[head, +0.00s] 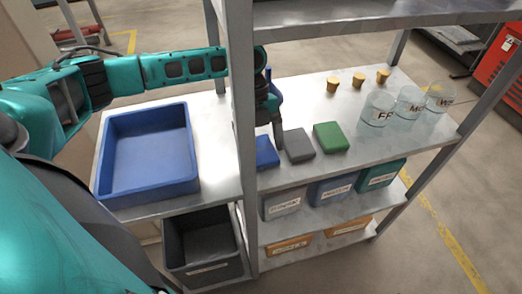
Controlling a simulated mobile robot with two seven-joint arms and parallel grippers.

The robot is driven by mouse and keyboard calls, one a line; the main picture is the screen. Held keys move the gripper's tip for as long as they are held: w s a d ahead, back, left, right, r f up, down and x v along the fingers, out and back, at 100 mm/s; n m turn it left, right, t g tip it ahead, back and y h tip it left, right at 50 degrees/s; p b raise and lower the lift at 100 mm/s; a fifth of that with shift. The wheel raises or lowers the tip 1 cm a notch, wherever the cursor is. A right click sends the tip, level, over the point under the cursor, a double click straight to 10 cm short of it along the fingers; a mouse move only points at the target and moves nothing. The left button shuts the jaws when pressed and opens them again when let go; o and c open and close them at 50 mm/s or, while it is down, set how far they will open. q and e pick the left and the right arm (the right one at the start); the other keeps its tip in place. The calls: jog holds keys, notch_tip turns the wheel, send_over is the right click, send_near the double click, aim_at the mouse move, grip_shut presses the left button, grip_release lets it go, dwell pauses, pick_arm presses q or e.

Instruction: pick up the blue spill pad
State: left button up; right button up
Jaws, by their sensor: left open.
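The blue spill pad (267,155) lies flat on the metal shelf, just right of the upright post. It is at the left end of a row with a grey pad (299,146) and a green pad (331,137). My left arm reaches in from the left, passing behind the post. My left gripper (273,133) points down just above and behind the blue pad, open, with nothing seen between its fingers. The post hides part of the wrist. My right gripper is not in view.
A blue tray (190,184) stands on the left surface, with a dark bin (242,266) below. Clear labelled jars (378,108) and several small tan cups (333,85) stand farther right. The post (243,190) rises close beside the gripper. Labelled bins (285,204) sit on the shelf below.

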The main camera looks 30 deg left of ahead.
aim_at(260, 147)
pick_arm(q)
jog(key=shift+f, duration=0.15)
jog(key=c, duration=0.8)
notch_tip(260, 147, up, 8)
jog(key=p, duration=0.7)
jog(key=s+a, duration=1.4)
jog(key=s, duration=0.3)
jog(key=s+a, duration=1.5)
jog(key=s, duration=0.2)
jog(key=shift+a+f+b, duration=0.15)
jog(key=shift+f+b, duration=0.2)
jog(key=shift+b, duration=0.05)
jog(key=shift+s, duration=0.1)
